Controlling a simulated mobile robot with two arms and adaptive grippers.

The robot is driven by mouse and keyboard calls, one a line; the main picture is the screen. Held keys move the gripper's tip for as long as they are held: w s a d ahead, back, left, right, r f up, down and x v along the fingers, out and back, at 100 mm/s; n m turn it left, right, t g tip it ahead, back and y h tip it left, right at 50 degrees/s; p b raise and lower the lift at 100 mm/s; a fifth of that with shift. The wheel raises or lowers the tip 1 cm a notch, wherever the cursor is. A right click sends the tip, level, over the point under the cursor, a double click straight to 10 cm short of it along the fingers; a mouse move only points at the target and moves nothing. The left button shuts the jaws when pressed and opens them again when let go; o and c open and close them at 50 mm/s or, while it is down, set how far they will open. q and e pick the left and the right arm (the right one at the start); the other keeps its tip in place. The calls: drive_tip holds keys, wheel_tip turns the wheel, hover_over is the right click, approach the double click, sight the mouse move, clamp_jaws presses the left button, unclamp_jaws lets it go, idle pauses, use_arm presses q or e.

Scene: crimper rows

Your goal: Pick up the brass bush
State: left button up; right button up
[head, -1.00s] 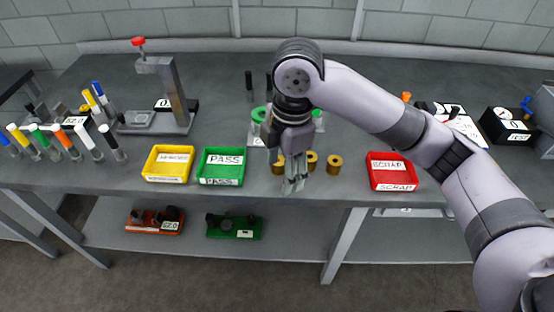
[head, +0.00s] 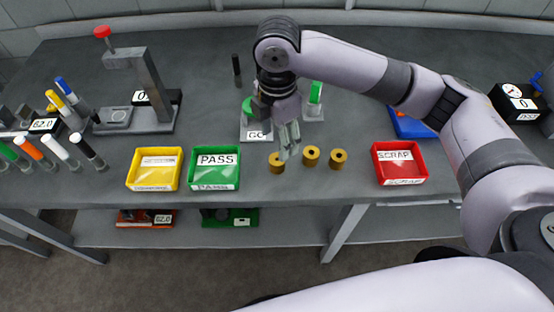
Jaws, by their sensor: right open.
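Three brass bushes stand in a row near the front edge of the bench: a left one (head: 276,165), a middle one (head: 311,157) and a right one (head: 338,160). My right gripper (head: 289,152) points down, with its fingertips between the left and middle bushes in the picture, close to the left one and partly overlapping it. It is open and nothing shows between its fingers. Whether it touches the left bush I cannot tell. My left gripper is not in view.
A yellow tray (head: 155,169), a green PASS tray (head: 215,168) and a red SCRAP tray (head: 399,163) line the bench front. A gauge block (head: 257,131) stands behind the gripper. A press (head: 148,85) and several coloured-handled tools stand left. A blue tray (head: 411,123) lies behind SCRAP.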

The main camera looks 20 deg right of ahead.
sight(278, 160)
wheel_tip(278, 160, down, 3)
drive_tip(key=shift+w+f, duration=0.15)
drive_tip(key=shift+f, duration=0.95)
wheel_tip(278, 160, down, 4)
drive_tip(key=shift+d+f+p, duration=0.1)
drive_tip(key=shift+f+p, duration=0.1)
drive_tip(key=shift+p, duration=0.55)
drive_tip(key=shift+f, duration=0.2)
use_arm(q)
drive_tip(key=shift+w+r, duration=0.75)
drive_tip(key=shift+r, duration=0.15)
use_arm(e)
drive_tip(key=shift+c, duration=0.5)
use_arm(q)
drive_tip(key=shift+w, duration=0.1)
use_arm(e)
clamp_jaws()
